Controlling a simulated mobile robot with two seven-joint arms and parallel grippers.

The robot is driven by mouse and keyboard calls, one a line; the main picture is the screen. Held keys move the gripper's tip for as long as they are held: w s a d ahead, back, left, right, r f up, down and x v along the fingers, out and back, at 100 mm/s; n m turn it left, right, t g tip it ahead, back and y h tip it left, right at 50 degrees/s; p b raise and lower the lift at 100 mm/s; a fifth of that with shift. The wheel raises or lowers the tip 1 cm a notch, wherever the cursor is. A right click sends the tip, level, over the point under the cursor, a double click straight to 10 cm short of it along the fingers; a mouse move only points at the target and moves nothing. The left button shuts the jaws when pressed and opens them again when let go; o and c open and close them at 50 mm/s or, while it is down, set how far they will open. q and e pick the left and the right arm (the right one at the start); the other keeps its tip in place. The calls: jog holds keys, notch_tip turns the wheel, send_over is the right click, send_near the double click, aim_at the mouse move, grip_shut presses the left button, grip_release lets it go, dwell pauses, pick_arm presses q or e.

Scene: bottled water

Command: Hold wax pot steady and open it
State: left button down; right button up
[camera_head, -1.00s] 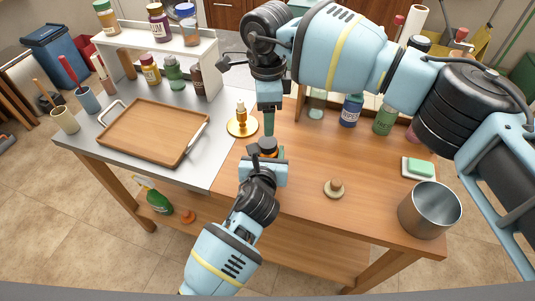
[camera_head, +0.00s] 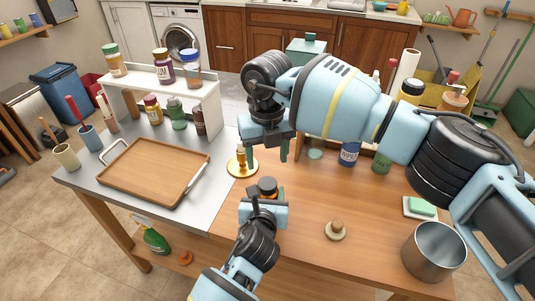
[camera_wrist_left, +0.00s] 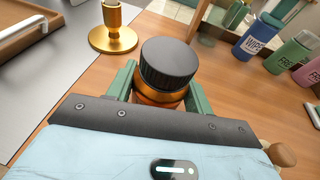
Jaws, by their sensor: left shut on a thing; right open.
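The wax pot is a small amber jar with a ribbed black lid (camera_head: 267,185), upright on the wooden table (camera_head: 300,212). In the left wrist view its black lid (camera_wrist_left: 168,62) is on, and an orange-amber band of the jar (camera_wrist_left: 160,98) shows below it. My left gripper (camera_head: 264,197) is shut around the jar below the lid, with green fingers on both sides. My right gripper (camera_head: 264,152) is open and empty above and behind the lid, its two green fingers apart and pointing down. The lower jar is hidden by my left gripper.
A brass candlestick (camera_head: 242,166) stands just behind and left of the pot. A wooden tray (camera_head: 153,172) lies at left. A wooden-knobbed stamp (camera_head: 336,230), a metal pot (camera_head: 434,250) and a green sponge (camera_head: 421,207) are at right. Bottles stand behind.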

aim_at(267, 183)
jog(key=m, duration=1.1)
jog(key=shift+f, duration=0.1)
jog(key=shift+f, duration=3.95)
